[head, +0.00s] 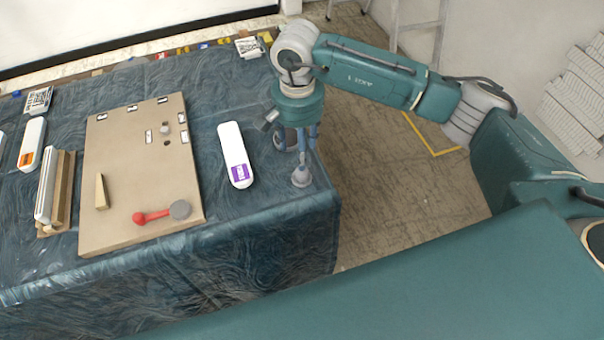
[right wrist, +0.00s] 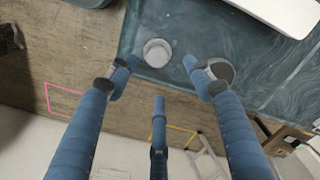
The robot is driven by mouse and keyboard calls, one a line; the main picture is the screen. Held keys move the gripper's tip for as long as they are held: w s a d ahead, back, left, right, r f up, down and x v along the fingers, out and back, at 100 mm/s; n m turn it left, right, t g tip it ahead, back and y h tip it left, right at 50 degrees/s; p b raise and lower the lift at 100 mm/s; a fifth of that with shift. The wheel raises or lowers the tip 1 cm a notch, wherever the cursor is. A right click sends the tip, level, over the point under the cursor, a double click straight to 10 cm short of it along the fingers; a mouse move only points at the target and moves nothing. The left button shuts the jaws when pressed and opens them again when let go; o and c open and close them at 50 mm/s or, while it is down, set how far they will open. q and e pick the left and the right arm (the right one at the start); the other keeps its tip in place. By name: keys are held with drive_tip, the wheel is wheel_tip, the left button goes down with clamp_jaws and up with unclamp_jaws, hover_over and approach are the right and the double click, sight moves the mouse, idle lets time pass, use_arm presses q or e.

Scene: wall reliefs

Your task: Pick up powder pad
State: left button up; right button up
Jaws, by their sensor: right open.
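A small pale grey piece with a round base and a narrower top (head: 301,178) stands on the cloth near the table's right corner; I take it for the powder pad. In the right wrist view a pale round piece (right wrist: 157,52), apparently the same one, shows beyond the gap between the fingers. A second round, grey, dark-rimmed piece (right wrist: 222,70) is partly behind the right-hand finger there. My right gripper (head: 297,147) is open and empty, its blue fingers pointing down over the table's right side. My left gripper is out of view.
A white bottle with a purple label (head: 235,155) lies left of my right gripper. A tan board (head: 120,180) holds a wooden wedge (head: 101,192) and a red-handled tool with a grey disc (head: 160,213). The floor (head: 385,190) lies beyond the table's right edge.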

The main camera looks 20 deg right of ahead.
sight(302, 175)
wheel_tip(302, 175, down, 4)
drive_tip(key=shift+r+p, duration=0.15)
drive_tip(key=shift+p, duration=0.25)
drive_tip(key=shift+s+f+p, duration=0.1)
drive_tip(key=shift+f+p, duration=0.3)
drive_tip(key=shift+f, duration=0.15)
drive_tip(key=f, duration=0.1)
drive_tip(key=f+p, duration=0.1)
drive_tip(key=f, duration=0.1)
drive_tip(key=shift+s+d+f+p, duration=0.1)
drive_tip(key=shift+d+f+p, duration=0.15)
drive_tip(key=shift+f+p, duration=0.1)
drive_tip(key=shift+f, duration=0.45)
drive_tip(key=c, duration=1.1)
